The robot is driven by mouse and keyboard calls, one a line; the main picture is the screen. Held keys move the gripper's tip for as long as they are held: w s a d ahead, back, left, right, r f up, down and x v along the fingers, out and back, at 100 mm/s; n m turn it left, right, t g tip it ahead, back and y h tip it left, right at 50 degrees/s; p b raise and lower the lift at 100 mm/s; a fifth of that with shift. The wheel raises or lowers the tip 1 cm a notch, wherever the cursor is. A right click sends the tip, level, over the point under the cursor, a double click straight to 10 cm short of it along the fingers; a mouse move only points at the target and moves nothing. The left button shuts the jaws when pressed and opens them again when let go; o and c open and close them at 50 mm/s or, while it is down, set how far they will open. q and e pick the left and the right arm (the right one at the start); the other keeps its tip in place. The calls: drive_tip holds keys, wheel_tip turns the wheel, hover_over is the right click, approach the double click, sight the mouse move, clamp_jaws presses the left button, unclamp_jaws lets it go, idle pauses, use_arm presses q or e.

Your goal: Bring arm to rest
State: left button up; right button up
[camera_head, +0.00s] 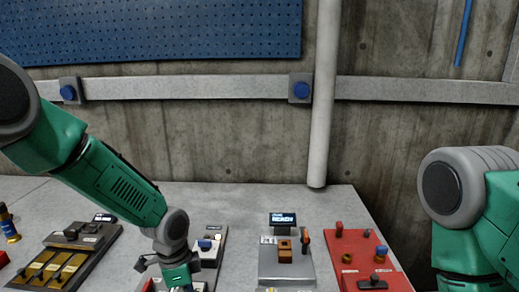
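My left arm reaches in from the left, green with grey joints, and bends down at the wrist. My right gripper is below the picture.
On the grey table (240,200) stand a dark panel with yellow parts (62,262), a grey box with a lit display (283,219) and a red panel (352,246) with knobs. A pale vertical pipe (324,100) stands behind. The table's back strip is clear.

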use_arm(q)
drive_tip(key=s+a+f+n, duration=0.2)
drive_tip(key=s+f+n, duration=0.3)
drive_tip(key=s, duration=0.5)
drive_tip(key=s+a+f+n, duration=0.3)
drive_tip(key=s+f+n, duration=0.1)
drive_tip(key=s+f, duration=0.45)
drive_tip(key=s+a+n+y, duration=0.1)
drive_tip(key=s+a+n, duration=0.25)
drive_tip(key=s, duration=0.35)
drive_tip(key=s+a+n, duration=0.3)
drive_tip(key=s+a, duration=0.2)
drive_tip(key=s, duration=0.3)
drive_tip(key=w+d+f+t+b, duration=0.1)
drive_tip(key=w+f+b, duration=0.2)
drive_tip(key=f+b, duration=0.9)
drive_tip(key=shift+d+f+m+b, duration=0.3)
drive_tip(key=shift+m+b, duration=0.15)
drive_tip(key=shift+b, duration=0.35)
drive_tip(key=shift+r, duration=0.1)
